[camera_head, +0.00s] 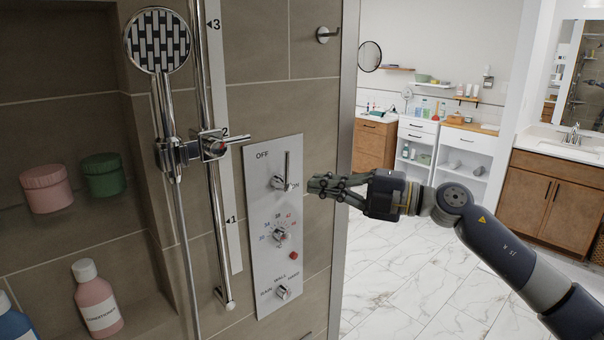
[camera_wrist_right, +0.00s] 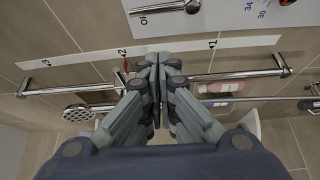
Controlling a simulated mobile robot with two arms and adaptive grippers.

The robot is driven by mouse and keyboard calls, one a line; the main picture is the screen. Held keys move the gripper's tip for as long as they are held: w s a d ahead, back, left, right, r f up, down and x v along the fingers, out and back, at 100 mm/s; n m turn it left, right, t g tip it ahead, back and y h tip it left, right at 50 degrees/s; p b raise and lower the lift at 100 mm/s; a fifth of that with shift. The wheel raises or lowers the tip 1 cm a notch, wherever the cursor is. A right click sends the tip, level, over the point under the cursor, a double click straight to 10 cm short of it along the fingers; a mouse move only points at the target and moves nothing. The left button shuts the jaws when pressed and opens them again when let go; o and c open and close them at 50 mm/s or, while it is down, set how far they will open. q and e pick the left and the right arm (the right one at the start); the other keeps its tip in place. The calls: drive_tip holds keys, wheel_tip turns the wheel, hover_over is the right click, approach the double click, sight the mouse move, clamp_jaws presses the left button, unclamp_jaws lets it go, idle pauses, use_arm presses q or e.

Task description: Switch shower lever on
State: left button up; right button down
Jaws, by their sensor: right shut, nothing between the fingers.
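The shower lever (camera_head: 287,168) is a slim metal handle on the upper part of the grey control panel (camera_head: 262,220). It points upward, between the OFF label at upper left and the ON label at lower right. My right gripper (camera_head: 314,186) is shut and empty, just right of the lever and ON label. In the wrist view its fingertips (camera_wrist_right: 157,60) are together, below the lever in the picture. My left gripper is in neither view.
The shower head (camera_head: 157,40) and its rail (camera_head: 215,220) stand left of the panel. A temperature dial (camera_head: 281,236) and a lower selector knob (camera_head: 282,292) sit below the lever. Bottles and jars fill the niche at left. Open floor (camera_head: 420,270) lies right of the wall's edge.

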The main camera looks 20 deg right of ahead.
drive_tip(key=s+a+r+p+x, duration=0.1)
drive_tip(key=p+x, duration=0.5)
drive_tip(key=x, duration=0.4)
drive_tip(key=shift+n, duration=0.4)
drive_tip(key=d, duration=0.1)
drive_tip(key=w+d, duration=0.1)
drive_tip(key=d, duration=0.2)
drive_tip(key=shift+w+f+p, duration=0.2)
drive_tip(key=shift+w+p, duration=0.15)
drive_tip(key=shift+p, duration=0.05)
